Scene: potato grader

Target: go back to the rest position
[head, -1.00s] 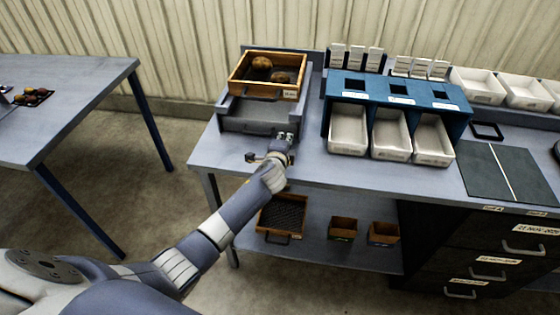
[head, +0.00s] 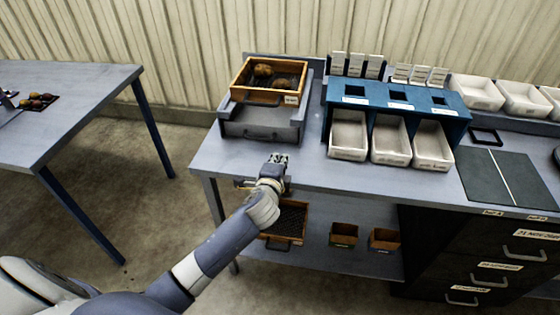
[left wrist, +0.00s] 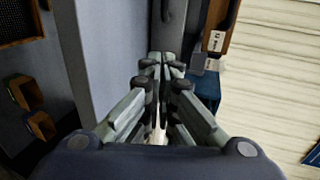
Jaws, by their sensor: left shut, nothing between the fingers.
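My left gripper (head: 278,158) is shut and empty above the front edge of the grey workbench (head: 225,158) in the head view. In the left wrist view its fingers (left wrist: 162,65) are together with nothing between them. Beyond it stands a grey unit with a front drawer (head: 262,130). A wooden tray (head: 290,97) with a few potatoes (head: 263,70) sits on that unit, apart from the gripper. My right gripper is not in view.
A blue stand (head: 340,101) with white bins (head: 348,135) is to the right. A dark mat (head: 485,180) lies further right. A lower shelf holds a mesh-bottomed wooden tray (head: 292,220) and small wooden boxes (head: 344,235). Another table (head: 75,85) stands left, with open floor between.

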